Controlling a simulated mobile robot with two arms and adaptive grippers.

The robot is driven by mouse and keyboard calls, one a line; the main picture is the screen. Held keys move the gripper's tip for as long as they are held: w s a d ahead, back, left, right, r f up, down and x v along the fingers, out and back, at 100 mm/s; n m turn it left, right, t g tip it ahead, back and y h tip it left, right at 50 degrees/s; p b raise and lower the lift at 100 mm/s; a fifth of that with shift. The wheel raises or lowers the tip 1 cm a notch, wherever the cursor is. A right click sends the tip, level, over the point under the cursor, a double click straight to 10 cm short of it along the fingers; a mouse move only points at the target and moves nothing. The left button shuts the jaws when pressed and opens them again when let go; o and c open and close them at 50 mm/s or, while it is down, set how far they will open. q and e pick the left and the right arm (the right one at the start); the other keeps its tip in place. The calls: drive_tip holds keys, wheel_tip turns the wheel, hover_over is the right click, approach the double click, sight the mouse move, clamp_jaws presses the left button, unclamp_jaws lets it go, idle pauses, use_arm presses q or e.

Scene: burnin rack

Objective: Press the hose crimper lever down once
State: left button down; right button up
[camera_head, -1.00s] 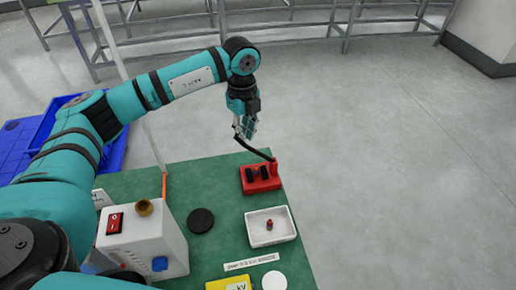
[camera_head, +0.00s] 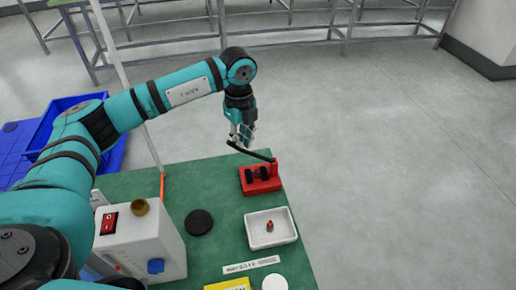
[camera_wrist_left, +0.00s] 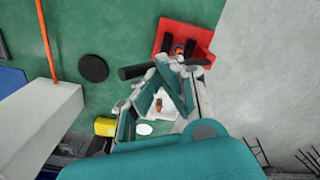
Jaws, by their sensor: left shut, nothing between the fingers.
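The red hose crimper (camera_head: 259,183) sits on the far right part of the green table top. Its black lever (camera_head: 262,157) runs left from a red post and stands tilted slightly up towards its free end. My left gripper (camera_head: 243,141) is shut and empty, pointing down at the lever near its free end. In the left wrist view the crimper (camera_wrist_left: 206,42) is at the top. The closed fingertips (camera_wrist_left: 177,62) lie over the black lever (camera_wrist_left: 135,71) and hide its middle; they seem to touch it. My right gripper is not in view.
A white tray (camera_head: 254,241) with a small orange-brown part (camera_head: 269,226) stands in front of the crimper. A black disc (camera_head: 199,222) and a white box with a red switch (camera_head: 145,250) are to the left. A blue crate (camera_head: 67,123) lies beyond the table's left side.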

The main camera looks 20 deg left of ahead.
use_arm(q)
drive_tip(key=shift+s+a+f, duration=0.35)
drive_tip(key=shift+a+f, duration=0.15)
drive_tip(key=shift+f, duration=0.1)
drive_tip(key=shift+f+b, duration=0.1)
drive_tip(key=shift+b, duration=0.25)
drive_tip(key=shift+s+a+f+b, duration=0.25)
drive_tip(key=shift+a+f+b, duration=0.1)
drive_tip(key=shift+f, duration=0.15)
drive_tip(key=shift+s+a+f+b, duration=0.2)
drive_tip(key=shift+f+b, duration=0.15)
drive_tip(key=shift+f, duration=0.15)
drive_tip(key=shift+s+a+f+b, duration=0.2)
drive_tip(key=shift+f+b, duration=0.25)
drive_tip(key=shift+f, duration=0.2)
drive_tip(key=shift+s+a+f+b, duration=0.1)
drive_tip(key=shift+a+f+b, duration=0.1)
drive_tip(key=shift+f+b, duration=0.3)
drive_tip(key=shift+f, duration=0.2)
